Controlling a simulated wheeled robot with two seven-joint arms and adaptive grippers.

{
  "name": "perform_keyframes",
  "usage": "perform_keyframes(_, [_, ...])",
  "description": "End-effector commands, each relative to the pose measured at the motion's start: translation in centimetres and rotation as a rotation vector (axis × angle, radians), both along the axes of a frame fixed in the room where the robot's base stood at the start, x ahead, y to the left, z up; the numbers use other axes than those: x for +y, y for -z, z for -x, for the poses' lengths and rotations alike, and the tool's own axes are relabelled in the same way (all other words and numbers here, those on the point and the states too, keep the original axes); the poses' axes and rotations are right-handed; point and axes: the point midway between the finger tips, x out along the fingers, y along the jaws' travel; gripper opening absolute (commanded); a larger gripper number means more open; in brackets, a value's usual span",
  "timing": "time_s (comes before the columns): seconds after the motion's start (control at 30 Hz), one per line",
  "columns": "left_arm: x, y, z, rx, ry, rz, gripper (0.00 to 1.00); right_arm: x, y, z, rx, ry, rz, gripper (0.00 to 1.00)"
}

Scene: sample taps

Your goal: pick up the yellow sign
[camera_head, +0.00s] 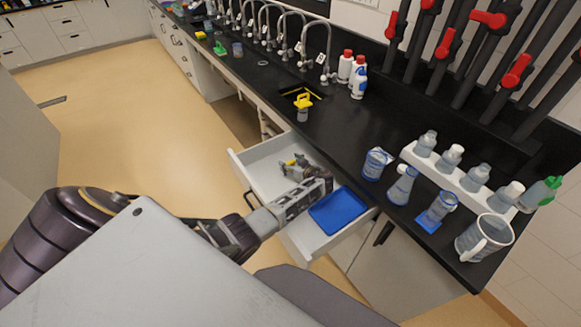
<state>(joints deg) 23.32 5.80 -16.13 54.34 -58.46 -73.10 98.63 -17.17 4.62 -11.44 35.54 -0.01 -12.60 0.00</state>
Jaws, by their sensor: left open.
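A small yellow piece (290,162) shows at the tips of my left gripper, inside the open white drawer (262,150). It may be the yellow sign; the gripper covers most of it and its shape is hard to tell. My left gripper (295,166) is open, reaching down into the drawer from the left, with its fingers close around or beside the yellow piece; I cannot tell if they touch it. A blue tray (338,210) lies in the near part of the drawer. My right gripper is not in view.
On the black counter (330,135) stand a yellow-topped item (303,101) by the sink, red-capped bottles (357,78), blue-tinted beakers (402,186), a white rack (446,170) of bottles and a clear jug (484,238). The counter edge overhangs beside the drawer. The floor at left is clear.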

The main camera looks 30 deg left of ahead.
Motion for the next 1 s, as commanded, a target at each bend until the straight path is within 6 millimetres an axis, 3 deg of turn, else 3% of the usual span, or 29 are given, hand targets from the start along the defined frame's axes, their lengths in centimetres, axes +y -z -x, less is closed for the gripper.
perform_keyframes(0.33, [-0.02,-0.01,0.01,0.000,0.000,0.000,0.64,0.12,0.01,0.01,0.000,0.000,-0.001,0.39])
perform_keyframes(0.67, [-0.04,-0.01,0.02,0.000,0.000,0.000,0.22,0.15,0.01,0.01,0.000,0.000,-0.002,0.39])
perform_keyframes(1.0, [-0.03,-0.08,0.00,-0.001,0.000,0.000,0.22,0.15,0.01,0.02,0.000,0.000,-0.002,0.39])
